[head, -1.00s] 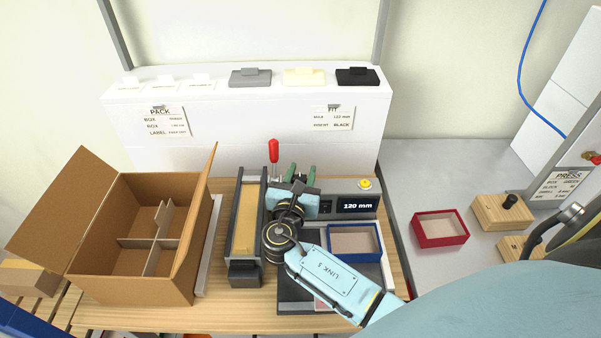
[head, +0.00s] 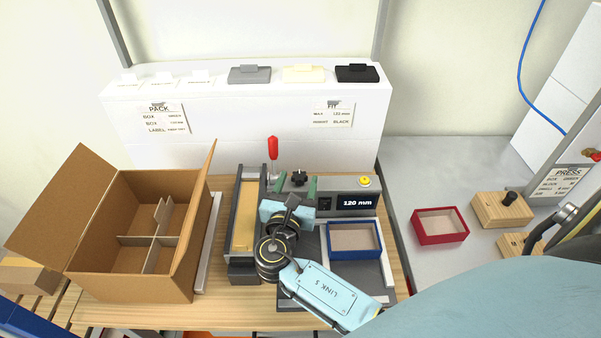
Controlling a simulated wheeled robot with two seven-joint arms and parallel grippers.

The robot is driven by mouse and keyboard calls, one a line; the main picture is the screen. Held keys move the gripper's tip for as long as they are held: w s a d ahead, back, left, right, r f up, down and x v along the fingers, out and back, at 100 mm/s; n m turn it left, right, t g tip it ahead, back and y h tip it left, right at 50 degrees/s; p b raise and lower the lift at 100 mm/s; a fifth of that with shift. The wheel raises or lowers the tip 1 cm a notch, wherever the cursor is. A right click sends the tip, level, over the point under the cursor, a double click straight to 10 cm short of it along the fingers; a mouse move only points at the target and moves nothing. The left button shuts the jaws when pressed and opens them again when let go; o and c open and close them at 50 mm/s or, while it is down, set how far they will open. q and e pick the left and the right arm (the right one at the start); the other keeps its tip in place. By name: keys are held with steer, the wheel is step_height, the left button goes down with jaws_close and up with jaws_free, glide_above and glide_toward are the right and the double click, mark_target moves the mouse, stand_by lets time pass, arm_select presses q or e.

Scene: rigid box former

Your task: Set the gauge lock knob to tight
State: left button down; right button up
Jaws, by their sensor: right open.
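The gauge lock knob (head: 299,178) is a black, lobed knob on top of the grey gauge unit (head: 346,207), left of its yellow button. The gauge display (head: 357,203) reads 120 mm. I cannot tell from its shape whether the knob is at tight. My right gripper (head: 296,181) is open, with one green finger on each side of the knob in the picture. It holds nothing. I cannot tell whether the fingers touch the knob. My left gripper is not in view.
A red-handled lever (head: 273,150) stands just behind the gripper. A blue tray (head: 355,254) lies right of my wrist, and an open cardboard box (head: 134,270) stands to the left. A red tray (head: 440,240) sits on the right-hand bench.

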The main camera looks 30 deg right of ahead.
steer(key=v, duration=0.9)
steer(key=shift+b, duration=0.3)
steer(key=shift+s+a, duration=0.1)
steer(key=shift+s, duration=0.05)
